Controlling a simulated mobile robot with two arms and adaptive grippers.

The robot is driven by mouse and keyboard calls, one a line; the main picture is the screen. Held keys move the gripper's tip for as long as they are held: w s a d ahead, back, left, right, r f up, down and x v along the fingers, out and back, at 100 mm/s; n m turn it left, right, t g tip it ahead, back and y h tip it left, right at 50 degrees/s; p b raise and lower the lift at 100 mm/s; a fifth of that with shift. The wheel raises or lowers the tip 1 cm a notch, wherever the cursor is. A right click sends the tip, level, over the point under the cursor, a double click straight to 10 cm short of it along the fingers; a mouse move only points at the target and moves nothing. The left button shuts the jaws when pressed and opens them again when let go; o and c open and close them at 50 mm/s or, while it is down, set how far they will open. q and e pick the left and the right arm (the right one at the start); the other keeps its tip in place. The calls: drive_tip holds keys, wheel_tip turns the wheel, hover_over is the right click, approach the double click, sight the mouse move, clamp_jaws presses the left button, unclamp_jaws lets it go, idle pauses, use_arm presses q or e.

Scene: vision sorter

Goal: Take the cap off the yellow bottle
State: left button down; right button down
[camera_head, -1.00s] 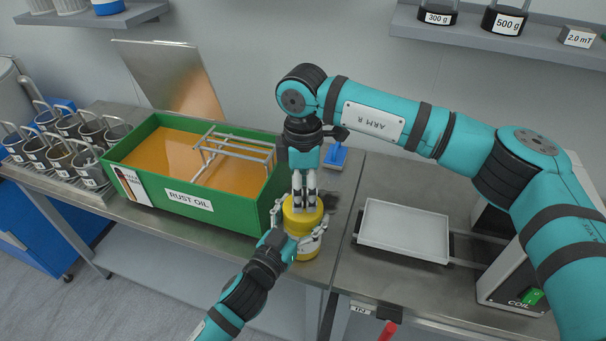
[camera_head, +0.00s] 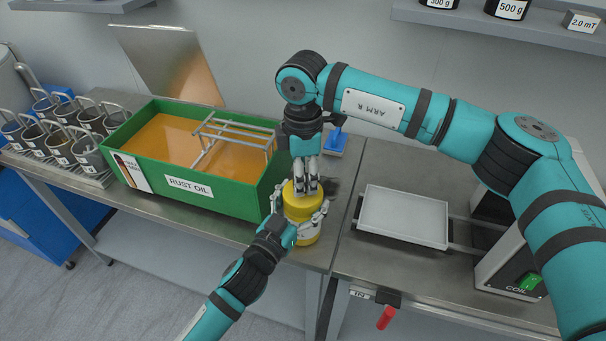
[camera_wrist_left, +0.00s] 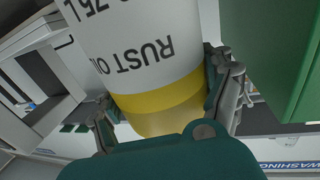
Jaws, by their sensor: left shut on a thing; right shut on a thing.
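The yellow bottle (camera_head: 305,235) stands on the metal bench at the right end of the green tub. In the left wrist view it (camera_wrist_left: 140,45) fills the middle, with a white "RUST OIL" label and a yellow band. My left gripper (camera_head: 302,222) is shut around the bottle's body from the front, one finger on each side. My right gripper (camera_head: 305,190) points down from above, shut on the yellow cap (camera_head: 290,194) at the bottle's top. The fingers hide much of the cap, and I cannot tell whether it is loose.
The green rust oil tub (camera_head: 215,205), with a wire rack (camera_head: 235,130) in it, is close to the left. Several metal cups (camera_head: 60,145) stand at far left. A grey tray (camera_head: 403,215) lies to the right. A blue object (camera_head: 334,140) is behind my right gripper.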

drive_tip(key=n, duration=0.8)
drive_tip(key=shift+n, duration=0.3)
drive_tip(key=n, duration=0.6)
drive_tip(key=shift+r+n, duration=0.1)
drive_tip(key=shift+n, duration=0.2)
drive_tip(key=n, duration=0.6)
drive_tip(key=shift+w+n, duration=0.1)
drive_tip(key=shift+n, duration=0.2)
drive_tip(key=n, duration=1.9)
drive_tip(key=shift+n, duration=0.3)
drive_tip(key=n, duration=0.6)
drive_tip(key=shift+r+n, duration=0.1)
drive_tip(key=shift+n, duration=0.2)
drive_tip(key=n, duration=0.4)
drive_tip(key=shift+n, duration=0.3)
